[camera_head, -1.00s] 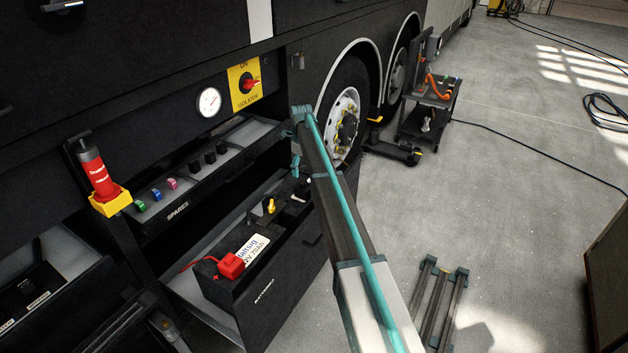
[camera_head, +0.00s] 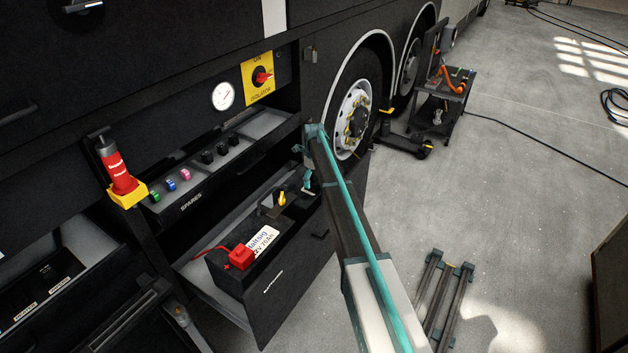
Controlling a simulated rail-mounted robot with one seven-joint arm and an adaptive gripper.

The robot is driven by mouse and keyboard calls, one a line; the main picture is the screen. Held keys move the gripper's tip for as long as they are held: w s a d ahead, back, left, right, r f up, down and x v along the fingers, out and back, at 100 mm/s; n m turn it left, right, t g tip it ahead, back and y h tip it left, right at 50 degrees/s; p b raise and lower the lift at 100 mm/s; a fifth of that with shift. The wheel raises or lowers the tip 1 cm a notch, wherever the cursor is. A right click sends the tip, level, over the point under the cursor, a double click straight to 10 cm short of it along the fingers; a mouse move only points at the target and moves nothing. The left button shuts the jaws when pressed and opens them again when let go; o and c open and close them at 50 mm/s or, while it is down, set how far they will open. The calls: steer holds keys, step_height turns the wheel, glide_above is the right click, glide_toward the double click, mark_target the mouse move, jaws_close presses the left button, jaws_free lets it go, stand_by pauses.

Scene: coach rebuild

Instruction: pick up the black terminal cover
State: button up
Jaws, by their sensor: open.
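Three small black pieces (camera_head: 222,149) sit in a row in the spares tray. I cannot tell whether one of them is the black terminal cover. Another dark piece (camera_head: 269,213) lies on the battery (camera_head: 228,276) beside a yellow part, and its shape is unclear. A red terminal cover (camera_head: 241,257) with a red cable is on the battery's near end. My gripper (camera_head: 308,182) has teal parts and hangs at the end of my arm, just right of the yellow part, over the battery drawer's far end. It is open; I see nothing held, though its fingertips are small and partly hidden.
The spares tray (camera_head: 186,205) also holds green, blue and pink pieces. A red canister in a yellow holder (camera_head: 124,186) stands at its left end. The isolator panel (camera_head: 258,79) and gauge (camera_head: 223,96) are above. A wheel (camera_head: 352,118) is close behind my arm.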

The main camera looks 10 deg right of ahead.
steer(key=shift+f, duration=0.75)
steer(key=c, duration=1.2)
steer(key=shift+r, duration=0.1)
